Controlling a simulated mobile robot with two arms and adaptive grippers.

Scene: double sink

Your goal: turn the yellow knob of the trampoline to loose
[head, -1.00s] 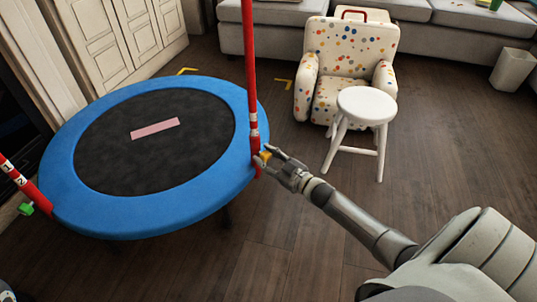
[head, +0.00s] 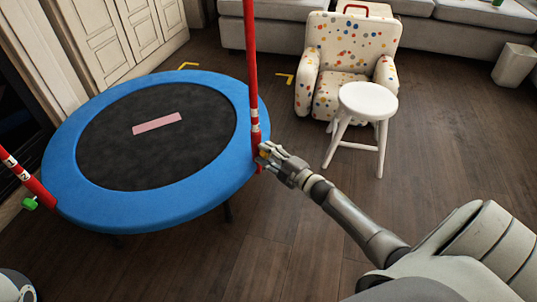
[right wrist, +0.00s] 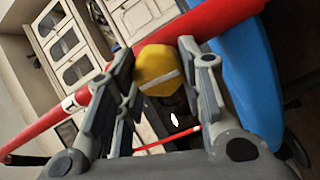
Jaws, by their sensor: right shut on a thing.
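The trampoline has a blue rim (head: 150,212) and a dark mat, with red poles at its edge. The yellow knob (right wrist: 155,70) sits on the right red pole (head: 252,70), low beside the rim; it has a pale bar across its face. My right gripper (head: 265,153) is at this knob, with its two fingers on either side of it, shut on it. In the right wrist view the knob shows between the fingertips (right wrist: 162,75). In the head view the fingers largely cover the knob. My left gripper is not in view.
A green knob (head: 30,203) is on the left red pole (head: 35,188). A white stool (head: 368,101) and a spotted armchair (head: 350,50) stand right of the trampoline. A grey sofa (head: 450,38) is behind. The wooden floor (head: 290,235) in front is clear.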

